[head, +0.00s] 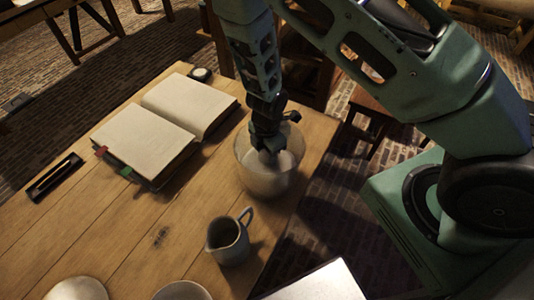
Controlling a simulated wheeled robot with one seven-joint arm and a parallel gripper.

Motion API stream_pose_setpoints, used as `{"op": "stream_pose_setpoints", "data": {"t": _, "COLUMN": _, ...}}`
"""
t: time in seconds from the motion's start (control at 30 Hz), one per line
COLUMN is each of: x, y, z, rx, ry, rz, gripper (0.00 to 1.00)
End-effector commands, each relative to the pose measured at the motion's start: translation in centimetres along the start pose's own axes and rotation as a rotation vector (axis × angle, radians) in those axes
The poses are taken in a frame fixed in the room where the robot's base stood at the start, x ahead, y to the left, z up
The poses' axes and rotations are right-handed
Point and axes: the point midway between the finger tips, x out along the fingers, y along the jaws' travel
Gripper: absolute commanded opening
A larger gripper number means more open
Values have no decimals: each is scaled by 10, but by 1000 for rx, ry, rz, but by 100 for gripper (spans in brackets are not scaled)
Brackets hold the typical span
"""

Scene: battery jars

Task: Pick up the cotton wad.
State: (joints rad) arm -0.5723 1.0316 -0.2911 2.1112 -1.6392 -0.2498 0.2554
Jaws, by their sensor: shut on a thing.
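A clear glass jar (245,179) stands upright on the wooden table near its right edge. A pale white mass, which looks like the cotton wad (285,165), shows inside it through the glass. My gripper (270,148) points down into the mouth of the jar, its fingertips at the top of the white mass. The gripper looks shut on the cotton wad. The fingers hide part of the wad and of the jar's rim, so the exact grip is not clear.
A grey jug (228,240) stands in front of the jar. Pale round dishes (77,289) sit at the front edge. Bare table (160,215) lies between.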

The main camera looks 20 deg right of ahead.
Motion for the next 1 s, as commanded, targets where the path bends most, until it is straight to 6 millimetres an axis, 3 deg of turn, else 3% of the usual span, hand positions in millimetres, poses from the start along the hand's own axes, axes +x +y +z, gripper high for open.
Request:
{"op": "stream_pose_setpoints", "data": {"t": 0.17, "x": -16, "y": 1, "z": 0, "rx": -2, "ry": 0, "rz": 2, "gripper": 14}}
{"op": "stream_pose_setpoints", "data": {"t": 0.4, "x": -64, "y": 0, "z": -1, "rx": -4, "ry": 0, "rz": 3, "gripper": 14}}
{"op": "stream_pose_setpoints", "data": {"t": 0.6, "x": -92, "y": 0, "z": 0, "rx": -3, "ry": -1, "rz": 1, "gripper": 14}}
{"op": "stream_pose_setpoints", "data": {"t": 1.0, "x": -100, "y": 0, "z": 0, "rx": 0, "ry": 0, "rz": -1, "gripper": 14}}
